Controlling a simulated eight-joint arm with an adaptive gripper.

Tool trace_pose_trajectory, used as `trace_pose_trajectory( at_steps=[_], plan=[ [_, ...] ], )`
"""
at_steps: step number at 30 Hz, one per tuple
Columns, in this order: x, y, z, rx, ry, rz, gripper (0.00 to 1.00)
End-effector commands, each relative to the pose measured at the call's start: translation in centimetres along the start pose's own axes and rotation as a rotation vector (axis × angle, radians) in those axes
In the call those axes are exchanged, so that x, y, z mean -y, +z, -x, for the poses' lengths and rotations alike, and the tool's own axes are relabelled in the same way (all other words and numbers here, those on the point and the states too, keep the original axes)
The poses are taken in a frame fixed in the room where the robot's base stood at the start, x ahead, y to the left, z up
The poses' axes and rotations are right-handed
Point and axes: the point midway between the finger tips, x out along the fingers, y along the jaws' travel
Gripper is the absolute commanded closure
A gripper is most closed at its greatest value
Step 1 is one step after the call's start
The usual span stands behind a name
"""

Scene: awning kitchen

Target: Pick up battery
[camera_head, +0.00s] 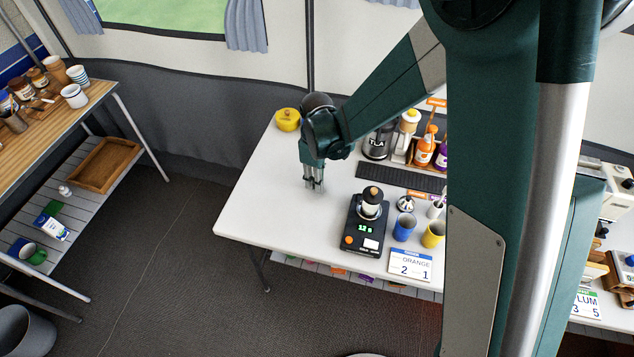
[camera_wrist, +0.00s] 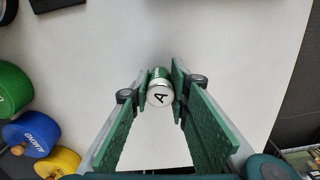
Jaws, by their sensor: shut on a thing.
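The battery (camera_wrist: 159,91) shows in the wrist view as a small cylinder with a green side and a silvery-white end marked with a black "A". My gripper (camera_wrist: 160,93) is shut on it, with one green finger on each side. In the head view my gripper (camera_head: 314,184) points down over the left part of the white table (camera_head: 262,215). The battery cannot be made out there, and I cannot tell if it touches the tabletop.
A black scale (camera_head: 364,241) with a jar on it stands right of my gripper. A yellow pot (camera_head: 288,120) sits at the back left. The table's front left is clear.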

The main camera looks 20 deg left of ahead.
Motion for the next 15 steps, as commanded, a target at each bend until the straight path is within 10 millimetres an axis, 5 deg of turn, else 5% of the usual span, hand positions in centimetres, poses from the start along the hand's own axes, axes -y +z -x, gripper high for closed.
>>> trace_pose_trajectory(
  at_steps=[15],
  plan=[
    [0.0,0.0,7.1,0.000,0.000,0.000,0.95]
  ],
)
